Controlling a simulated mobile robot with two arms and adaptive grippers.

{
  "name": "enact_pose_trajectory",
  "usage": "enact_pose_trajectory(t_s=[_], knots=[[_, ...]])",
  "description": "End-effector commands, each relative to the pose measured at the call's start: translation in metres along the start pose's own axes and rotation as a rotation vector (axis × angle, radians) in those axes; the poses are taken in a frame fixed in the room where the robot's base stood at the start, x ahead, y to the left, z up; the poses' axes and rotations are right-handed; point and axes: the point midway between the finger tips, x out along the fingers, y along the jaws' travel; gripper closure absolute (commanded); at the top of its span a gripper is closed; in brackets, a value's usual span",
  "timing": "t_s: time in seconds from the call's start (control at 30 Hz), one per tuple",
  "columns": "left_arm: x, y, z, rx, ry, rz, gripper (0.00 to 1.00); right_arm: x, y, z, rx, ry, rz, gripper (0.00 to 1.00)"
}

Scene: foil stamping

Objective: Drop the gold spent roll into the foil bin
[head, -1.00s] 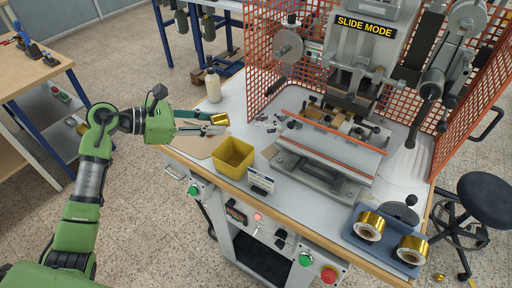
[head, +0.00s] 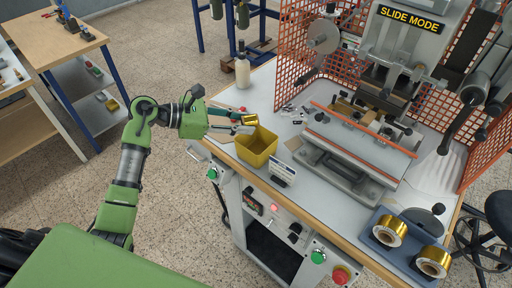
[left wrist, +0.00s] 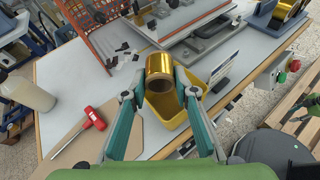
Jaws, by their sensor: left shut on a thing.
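The gold spent roll (head: 249,120) is in my left gripper (head: 242,123), at the far rim of the foil bin in the head view. In the left wrist view the roll (left wrist: 160,66) sits between the two fingertips, its hollow core facing me. The foil bin (head: 257,149) is a yellow open box on the bench's front left part. In the left wrist view the bin (left wrist: 170,122) lies beyond and below the fingers, and the roll overlaps its far part. How high the roll is above the rim is hard to tell. My right gripper is not in view.
A small sign (head: 283,173) stands right of the bin, and the stamping press (head: 355,145) behind it. A white bottle (head: 242,71) and a red screwdriver (left wrist: 89,120) are on the left side. Gold rolls sit in a blue holder (head: 408,250) at front right.

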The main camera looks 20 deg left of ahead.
Motion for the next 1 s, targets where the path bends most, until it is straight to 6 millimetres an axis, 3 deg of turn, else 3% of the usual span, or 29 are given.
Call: enact_pose_trajectory(t_s=[0.1, 0.13, 0.2, 0.43, 0.63, 1.0], knots=[[0.0, 0.0, 0.0, 0.0, 0.0, 0.0, 0.93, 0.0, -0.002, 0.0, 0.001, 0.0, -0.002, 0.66], [0.0, 0.0, 0.0, 0.0, 0.0, 0.0, 0.66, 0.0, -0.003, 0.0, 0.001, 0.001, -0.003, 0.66], [0.0, 0.0, 0.0, 0.0, 0.0, 0.0, 0.54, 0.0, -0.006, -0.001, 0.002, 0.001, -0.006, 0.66], [0.0, 0.0, 0.0, 0.0, 0.0, 0.0, 0.54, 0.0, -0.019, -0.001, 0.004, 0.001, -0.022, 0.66], [-0.008, 0.0, -0.001, 0.0, 0.001, 0.001, 0.54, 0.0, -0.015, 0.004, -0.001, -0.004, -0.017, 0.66], [-0.081, 0.0, -0.001, -0.001, 0.005, 0.002, 0.54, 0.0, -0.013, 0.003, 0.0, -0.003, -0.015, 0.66]])
